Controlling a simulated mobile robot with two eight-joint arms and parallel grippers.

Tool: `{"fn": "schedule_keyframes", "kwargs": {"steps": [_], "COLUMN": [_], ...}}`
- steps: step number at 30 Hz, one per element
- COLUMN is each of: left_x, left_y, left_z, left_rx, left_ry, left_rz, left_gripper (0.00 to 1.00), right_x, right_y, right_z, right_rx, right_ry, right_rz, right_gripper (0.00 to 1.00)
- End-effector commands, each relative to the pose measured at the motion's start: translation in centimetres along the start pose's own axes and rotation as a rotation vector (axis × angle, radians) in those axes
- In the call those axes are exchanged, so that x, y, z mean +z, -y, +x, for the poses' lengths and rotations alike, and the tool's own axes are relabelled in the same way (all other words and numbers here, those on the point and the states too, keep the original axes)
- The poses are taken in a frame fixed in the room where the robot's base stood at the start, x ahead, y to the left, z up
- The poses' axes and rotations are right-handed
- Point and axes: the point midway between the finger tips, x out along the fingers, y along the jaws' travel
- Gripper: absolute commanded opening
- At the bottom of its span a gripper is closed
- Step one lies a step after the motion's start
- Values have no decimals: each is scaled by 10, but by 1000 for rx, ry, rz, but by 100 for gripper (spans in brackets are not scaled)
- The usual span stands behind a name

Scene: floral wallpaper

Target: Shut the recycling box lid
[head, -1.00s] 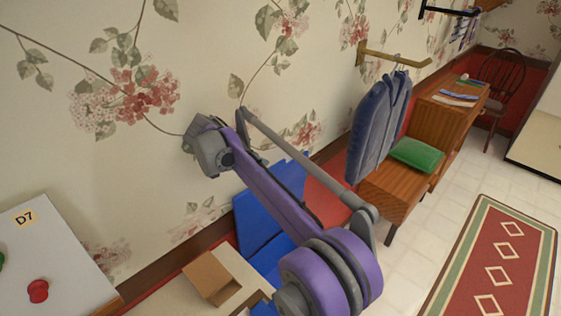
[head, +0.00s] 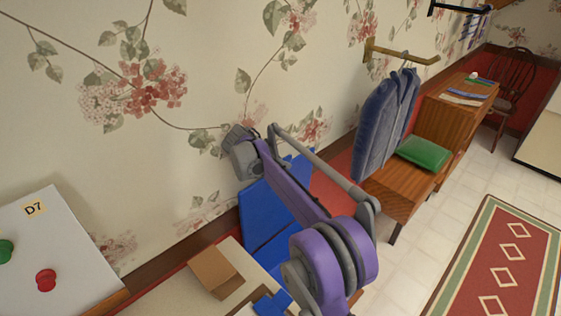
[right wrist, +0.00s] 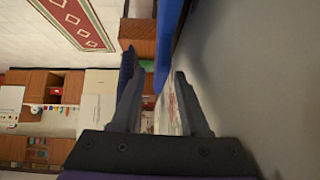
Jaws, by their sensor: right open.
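The blue recycling box stands against the wall behind my right arm in the head view. Its lid (head: 258,208) looks raised, leaning near the wallpaper. The purple and grey arm hides much of the box. My right gripper (right wrist: 155,64) shows in the right wrist view with its two dark fingers apart. A blue panel (right wrist: 168,40) shows beyond and between the fingertips, probably the lid seen edge-on; contact cannot be told. The fingers are not clear in the head view. My left gripper is out of view.
A white-topped unit marked D7 (head: 52,250) with red and green buttons stands at the left. A brown cardboard box (head: 216,272) is at the bottom. A wooden bench (head: 405,190) with a green cushion (head: 424,153) and hanging blue clothes (head: 385,125) stand right of the arm.

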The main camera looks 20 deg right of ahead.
Motion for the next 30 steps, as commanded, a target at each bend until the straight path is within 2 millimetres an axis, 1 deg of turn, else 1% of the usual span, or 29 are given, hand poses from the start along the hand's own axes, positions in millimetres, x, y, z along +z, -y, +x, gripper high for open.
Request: {"fn": "schedule_keyframes", "kwargs": {"steps": [2,3,5,9,10,30], "left_x": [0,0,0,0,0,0], "left_y": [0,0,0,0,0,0], "left_z": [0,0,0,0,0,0], "left_rx": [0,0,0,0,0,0], "left_ry": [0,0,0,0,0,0], "left_rz": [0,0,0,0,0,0], "left_gripper": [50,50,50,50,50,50], "right_x": [0,0,0,0,0,0], "right_y": [0,0,0,0,0,0], "right_z": [0,0,0,0,0,-1], "right_rx": [0,0,0,0,0,0], "right_ry": [0,0,0,0,0,0], "right_rz": [0,0,0,0,0,0], "right_gripper": [45,38,27,2,0,0]}}
